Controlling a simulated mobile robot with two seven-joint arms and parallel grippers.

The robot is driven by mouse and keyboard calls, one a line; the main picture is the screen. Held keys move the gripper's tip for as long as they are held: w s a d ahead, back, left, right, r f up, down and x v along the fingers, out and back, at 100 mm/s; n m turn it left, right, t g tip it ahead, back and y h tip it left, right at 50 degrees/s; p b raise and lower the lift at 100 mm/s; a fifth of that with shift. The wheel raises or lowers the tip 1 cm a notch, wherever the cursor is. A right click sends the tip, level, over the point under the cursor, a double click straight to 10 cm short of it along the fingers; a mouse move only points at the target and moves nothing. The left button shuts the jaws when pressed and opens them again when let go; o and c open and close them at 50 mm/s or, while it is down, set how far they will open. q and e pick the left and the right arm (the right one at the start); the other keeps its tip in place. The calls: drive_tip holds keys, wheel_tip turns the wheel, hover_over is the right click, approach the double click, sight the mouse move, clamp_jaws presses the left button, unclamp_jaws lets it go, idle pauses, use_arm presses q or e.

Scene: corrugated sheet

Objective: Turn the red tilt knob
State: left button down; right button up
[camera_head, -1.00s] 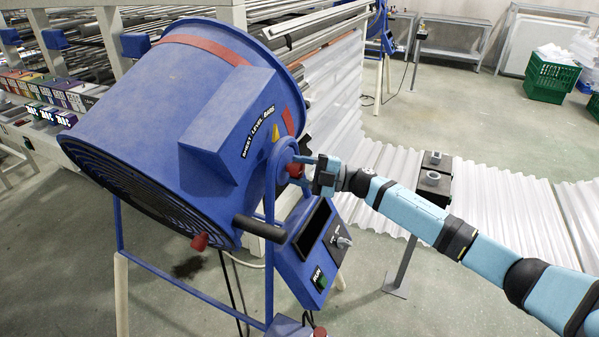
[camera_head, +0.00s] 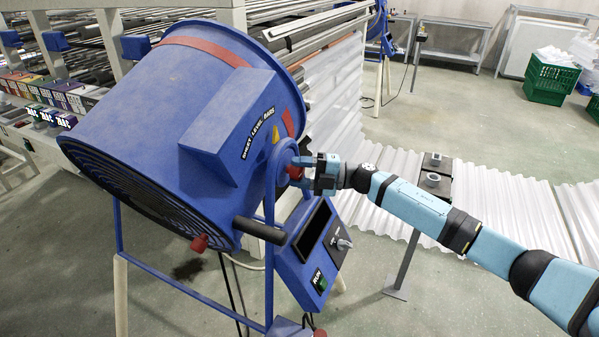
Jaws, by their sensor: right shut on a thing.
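The red tilt knob (camera_head: 294,172) sits on the round pivot at the right side of a big blue drum fan (camera_head: 190,100). My right gripper (camera_head: 303,171) reaches in from the right and is shut on the knob, one finger above and one below it. The fingers and the gripper body partly hide the knob. A second red knob (camera_head: 200,243) shows low on the drum's front rim, apart from my gripper. My left gripper is not in view.
A dark handle bar (camera_head: 260,229) and a blue control box (camera_head: 307,255) are below my right gripper. White corrugated sheet (camera_head: 500,200) runs behind my right arm. A small stand (camera_head: 436,175) is beyond the arm. Green crates (camera_head: 550,80) stand far right.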

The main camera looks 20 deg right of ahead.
drive_tip(key=o, duration=0.9)
drive_tip(key=b+v, duration=0.1)
drive_tip(key=v, duration=1.3)
drive_tip(key=shift+b, duration=0.3)
drive_tip(key=shift+a, duration=0.1)
